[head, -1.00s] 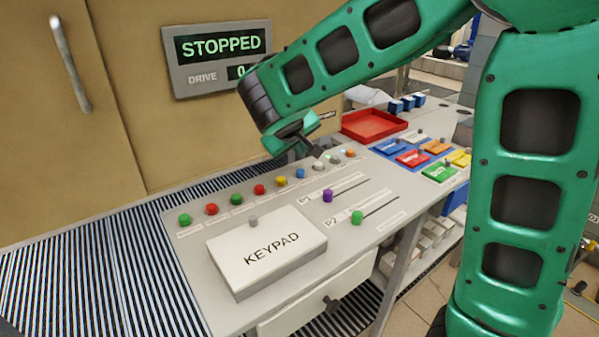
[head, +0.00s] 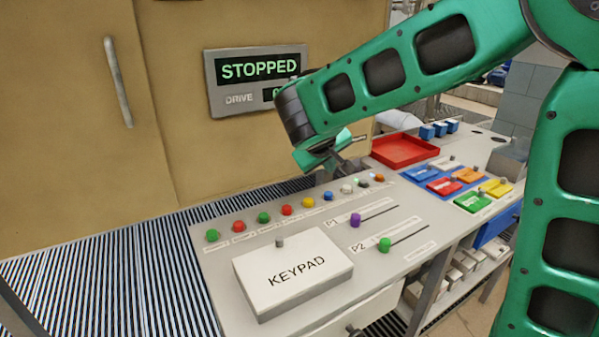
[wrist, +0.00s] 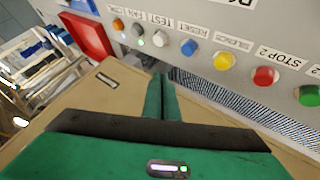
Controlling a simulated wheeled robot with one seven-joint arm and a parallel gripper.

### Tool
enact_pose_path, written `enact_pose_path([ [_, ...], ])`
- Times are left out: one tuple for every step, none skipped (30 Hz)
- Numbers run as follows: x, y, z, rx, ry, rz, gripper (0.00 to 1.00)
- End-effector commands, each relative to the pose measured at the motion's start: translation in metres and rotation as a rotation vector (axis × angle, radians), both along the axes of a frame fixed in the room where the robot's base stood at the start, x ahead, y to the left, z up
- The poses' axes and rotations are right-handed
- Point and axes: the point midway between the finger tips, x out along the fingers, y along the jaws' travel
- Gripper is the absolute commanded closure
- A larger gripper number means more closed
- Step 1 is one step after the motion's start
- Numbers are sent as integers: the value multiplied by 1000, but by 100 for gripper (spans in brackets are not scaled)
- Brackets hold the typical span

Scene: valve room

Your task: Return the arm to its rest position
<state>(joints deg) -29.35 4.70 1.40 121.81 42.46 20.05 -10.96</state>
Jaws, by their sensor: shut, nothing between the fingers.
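My gripper (head: 343,162) is above the back right part of the grey control panel, behind the row of coloured buttons, with my green arm reaching in from the right. In the wrist view its two green fingers (wrist: 160,98) are together with nothing between them. The panel's buttons, among them a yellow button (wrist: 224,61), a red button (wrist: 265,76) and a blue button (wrist: 189,47), lie apart from the fingers. The fingertips are partly hidden by the wrist in the head view.
A display (head: 258,80) reading STOPPED hangs on the tan cabinet behind. A keypad box (head: 292,279) and two sliders, purple (head: 355,220) and green (head: 384,245), are on the panel. A red tray (head: 404,151) and coloured blocks (head: 446,185) stand to the right.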

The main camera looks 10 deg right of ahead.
Motion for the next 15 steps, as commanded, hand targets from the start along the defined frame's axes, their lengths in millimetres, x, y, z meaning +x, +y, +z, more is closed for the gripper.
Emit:
enact_pose_path([
  [-2,-4,0,3,3,-7,100],
  [-4,-8,0,7,7,-16,100],
  [-8,-17,-1,16,15,-31,100],
  [-12,-25,-2,24,25,-47,100],
  [-19,-36,-3,36,37,-70,100],
  [-29,-52,-5,54,57,-100,100],
  [-39,-66,-6,71,73,-130,100],
  [-50,-80,-9,90,94,-161,100],
  [-68,-99,-12,120,120,-207,100],
  [-82,-113,-15,143,141,-242,100],
  [-97,-126,-18,167,163,-275,100],
  [-118,-141,-22,201,191,-321,100],
  [-134,-152,-25,228,212,-356,100],
  [-151,-162,-28,254,233,-390,100],
  [-174,-172,-32,291,262,-433,100],
])
